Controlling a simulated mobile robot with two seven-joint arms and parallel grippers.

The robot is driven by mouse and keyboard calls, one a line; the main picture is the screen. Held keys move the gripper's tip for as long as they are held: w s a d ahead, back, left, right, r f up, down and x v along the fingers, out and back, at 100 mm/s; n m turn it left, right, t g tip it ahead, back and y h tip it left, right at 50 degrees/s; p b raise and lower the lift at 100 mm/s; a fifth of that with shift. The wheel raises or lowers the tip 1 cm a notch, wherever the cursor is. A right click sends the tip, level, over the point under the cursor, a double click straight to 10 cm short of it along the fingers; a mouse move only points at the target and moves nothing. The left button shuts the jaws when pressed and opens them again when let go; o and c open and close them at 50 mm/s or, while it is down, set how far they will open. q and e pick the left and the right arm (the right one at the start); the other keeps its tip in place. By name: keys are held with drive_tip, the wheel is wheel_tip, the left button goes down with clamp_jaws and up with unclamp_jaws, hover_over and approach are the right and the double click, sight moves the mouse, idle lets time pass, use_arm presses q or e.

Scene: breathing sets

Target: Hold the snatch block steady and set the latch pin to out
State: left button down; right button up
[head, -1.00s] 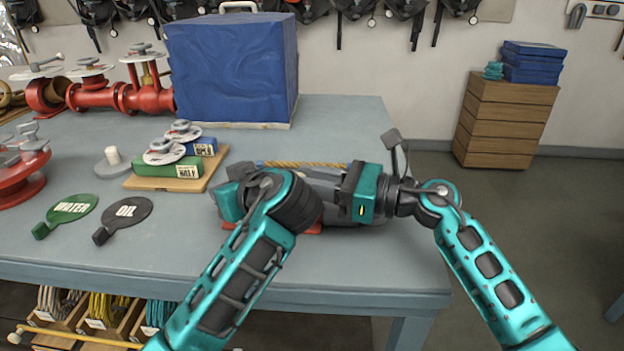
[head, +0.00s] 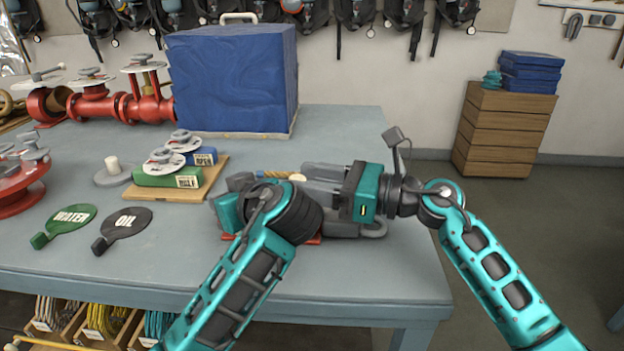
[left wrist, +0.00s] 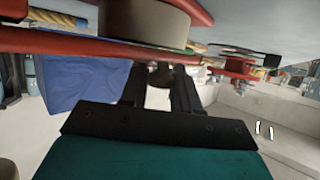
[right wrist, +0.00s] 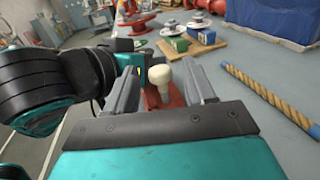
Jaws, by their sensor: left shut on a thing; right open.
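The snatch block (head: 314,239) lies on the table, mostly hidden behind my arms in the head view. Its red plates (left wrist: 60,40) and pale wheel show close up in the left wrist view. A cream knob (right wrist: 160,75), seemingly the latch pin's end, stands up over red metal; it also shows in the head view (head: 297,178). My right gripper (right wrist: 160,86) is open, with the knob between and just beyond its fingers. My left gripper (left wrist: 160,78) is shut on a part of the snatch block; the exact grip spot is dark and unclear.
A rope-wrapped rod (right wrist: 268,98) lies just behind the block. A wooden board (head: 175,193) with green and blue blocks, OIL (head: 122,226) and WATER (head: 70,218) tags are to the left. A blue-covered box (head: 230,80) stands behind. The table's right front is clear.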

drive_tip(key=v, duration=1.2)
drive_tip(key=shift+r, duration=0.1)
